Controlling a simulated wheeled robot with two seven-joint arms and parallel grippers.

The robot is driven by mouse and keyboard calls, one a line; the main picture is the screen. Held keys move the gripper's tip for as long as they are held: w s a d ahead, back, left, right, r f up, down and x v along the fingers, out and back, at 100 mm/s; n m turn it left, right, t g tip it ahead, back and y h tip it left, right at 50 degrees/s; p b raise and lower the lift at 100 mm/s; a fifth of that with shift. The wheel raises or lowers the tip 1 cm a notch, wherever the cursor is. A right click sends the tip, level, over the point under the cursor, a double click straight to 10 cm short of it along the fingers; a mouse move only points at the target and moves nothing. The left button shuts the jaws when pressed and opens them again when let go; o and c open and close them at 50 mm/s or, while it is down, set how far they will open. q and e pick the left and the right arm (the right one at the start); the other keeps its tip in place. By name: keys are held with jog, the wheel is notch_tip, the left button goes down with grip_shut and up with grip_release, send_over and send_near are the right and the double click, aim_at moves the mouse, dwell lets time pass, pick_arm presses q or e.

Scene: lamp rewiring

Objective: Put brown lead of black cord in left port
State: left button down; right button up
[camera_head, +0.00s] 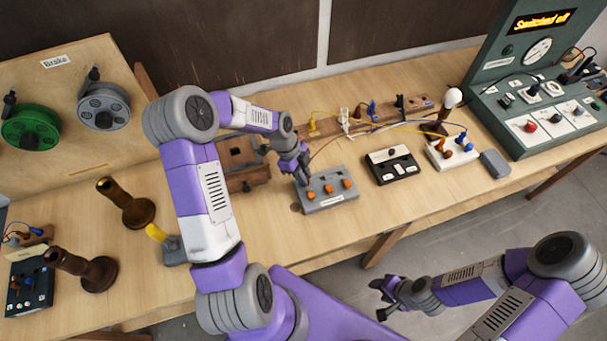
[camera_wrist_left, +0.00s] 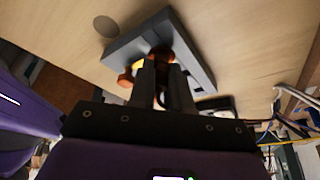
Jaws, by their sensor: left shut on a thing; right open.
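A grey block (camera_head: 333,199) with several orange terminals on top sits on the bench in the middle of the head view. In the left wrist view the same block (camera_wrist_left: 118,50) shows tilted, with orange parts close to my fingertips. My left gripper (camera_head: 303,181) is shut at the left end of the block, and its fingers (camera_wrist_left: 163,66) also show in the wrist view. What they pinch is mostly hidden; it appears to be the brown lead (camera_head: 322,147), which runs up and right from there. Whether its tip is in the left port is hidden. My right gripper (camera_head: 383,298) is open and empty, off the bench front.
A black switch box (camera_head: 393,173) and a white box (camera_head: 452,154) with blue and orange plugs stand to the right. A wooden block (camera_head: 243,165) is behind my left gripper. Loose wires cross the bench behind. Bare bench lies in front of the boxes.

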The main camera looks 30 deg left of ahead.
pick_arm(q)
jog(key=shift+f+b, duration=0.4)
jog(key=shift+f, duration=0.1)
dwell(0.8)
jog(key=c, duration=1)
grip_release()
jog(key=v, duration=0.7)
jog(key=shift+a+r, duration=0.1)
jog(key=shift+r, duration=0.2)
